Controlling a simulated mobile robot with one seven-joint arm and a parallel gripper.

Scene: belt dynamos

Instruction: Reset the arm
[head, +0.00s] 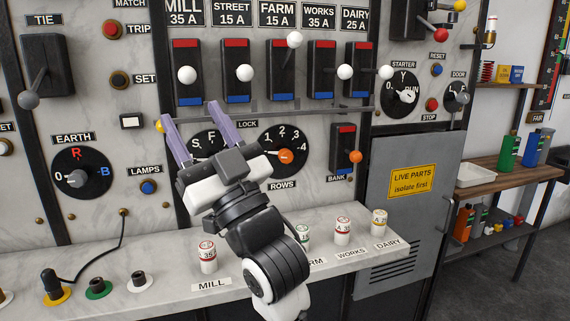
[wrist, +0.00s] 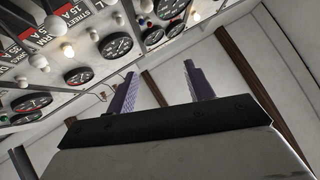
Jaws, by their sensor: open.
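My gripper (head: 191,122) is raised in front of the marble switchboard panel (head: 140,208), with its two purple fingers apart and pointing up and left. Nothing is held between them. In the wrist view the two fingers (wrist: 160,88) stand apart with empty space between them. In the head view the fingers overlap the left dial, marked S and F, and hide part of it. I cannot tell whether they touch the panel. My arm rises from the bottom middle, in front of the ledge.
Several lever switches (head: 245,73) line the panel above my gripper. The ROWS dial (head: 284,156) is close on its right. Below, fuses such as the one at MILL (head: 208,257) stand on the ledge (head: 180,293). A grey cabinet (head: 385,250) and a shelf (head: 500,170) are to the right.

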